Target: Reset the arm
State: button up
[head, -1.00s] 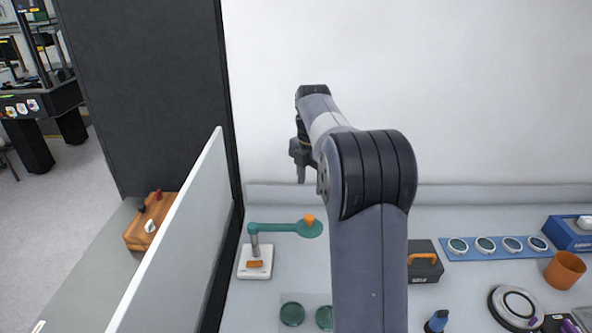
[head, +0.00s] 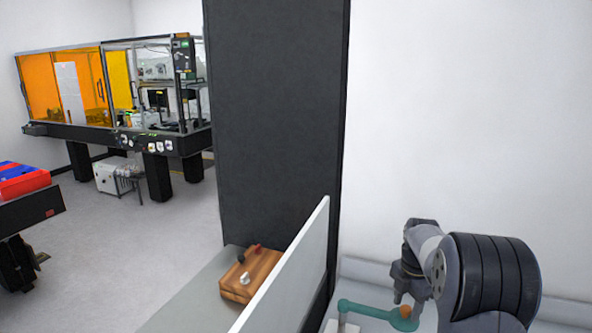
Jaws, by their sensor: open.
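My arm shows at the lower right of the head view, folded, with its dark ribbed joint nearest the camera. My gripper (head: 400,297) hangs at the arm's far end, pointing down. It appears small and partly turned away, its jaws open with nothing seen between them. It is close in the picture to the green arm (head: 368,308) of a small stand with an orange knob (head: 405,311). I cannot tell how far apart they are in depth. The stand's base is cut off by the bottom edge.
A white partition (head: 300,265) separates my bench from a grey counter with a wooden block (head: 251,274). A dark pillar (head: 278,120) stands behind. Further left are an orange-panelled enclosure (head: 55,88), a white box (head: 112,177) on the floor, and open floor (head: 130,250).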

jog(key=shift+w+r, duration=0.1)
jog(key=shift+r, duration=0.3)
notch_tip(320, 180, up, 10)
jog(key=b, duration=0.1)
notch_tip(320, 180, down, 11)
jog(key=shift+p, duration=0.55)
jog(key=shift+s, duration=0.3)
jog(key=shift+s+a+r+m+b, duration=0.15)
jog(key=shift+s+a+m+b, duration=0.15)
jog(key=shift+s+m, duration=0.15)
jog(key=shift+w, duration=0.1)
jog(key=shift+d, duration=0.1)
